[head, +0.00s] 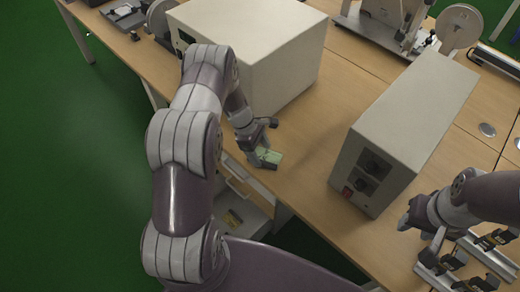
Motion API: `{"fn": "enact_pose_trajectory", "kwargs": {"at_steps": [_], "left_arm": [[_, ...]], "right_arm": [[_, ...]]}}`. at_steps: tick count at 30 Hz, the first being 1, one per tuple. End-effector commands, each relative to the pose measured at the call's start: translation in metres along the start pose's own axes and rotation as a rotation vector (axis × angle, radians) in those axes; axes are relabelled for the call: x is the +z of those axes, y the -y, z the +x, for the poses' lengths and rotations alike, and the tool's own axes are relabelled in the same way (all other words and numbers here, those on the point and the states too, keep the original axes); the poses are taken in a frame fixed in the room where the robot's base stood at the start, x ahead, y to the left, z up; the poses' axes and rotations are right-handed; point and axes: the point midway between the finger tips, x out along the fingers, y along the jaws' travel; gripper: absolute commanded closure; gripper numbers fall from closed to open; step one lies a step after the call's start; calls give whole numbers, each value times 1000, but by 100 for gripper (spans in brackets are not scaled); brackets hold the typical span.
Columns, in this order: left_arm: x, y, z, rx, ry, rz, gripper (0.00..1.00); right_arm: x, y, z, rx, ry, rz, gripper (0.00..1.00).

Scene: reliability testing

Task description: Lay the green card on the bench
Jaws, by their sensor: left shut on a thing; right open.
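My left gripper (262,152) is shut on the green card and points down over the bench edge. Its fingers cover part of the card, and I cannot tell whether the card touches the bench top. My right gripper (420,226) is open and empty at the lower right, in front of the smaller beige box.
A large beige box (265,45) stands behind my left gripper. A smaller beige box (405,130) with a red switch stands to the right. Metal fixtures (460,262) are at the lower right. Bare bench lies between the boxes. An open drawer (245,190) is below the edge.

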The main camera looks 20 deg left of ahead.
Motion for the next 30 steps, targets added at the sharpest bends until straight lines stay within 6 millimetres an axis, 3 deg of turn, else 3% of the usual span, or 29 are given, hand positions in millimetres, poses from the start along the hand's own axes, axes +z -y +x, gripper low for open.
{"fn": "enact_pose_trajectory", "kwargs": {"at_steps": [1, 2, 3, 4, 20, 30], "left_arm": [[-1, 0, 3, 0, 0, 0, 56], [-1, 0, 2, 0, 0, 0, 20], [-1, 0, 2, 0, 0, 0, 7], [-1, 0, 2, 0, 0, 0, 1], [1, 1, -5, -3, 1, 0, 1], [0, 0, -89, 3, -1, 1, 1]], "right_arm": [[0, 0, 3, 0, 0, 0, 57], [0, 0, 2, 0, 0, 0, 57], [0, 0, 1, 0, 0, 0, 57], [0, 0, 1, 0, 0, 0, 57], [0, 0, -2, 0, 0, 0, 57], [1, 0, 6, 0, 0, 0, 57]]}}
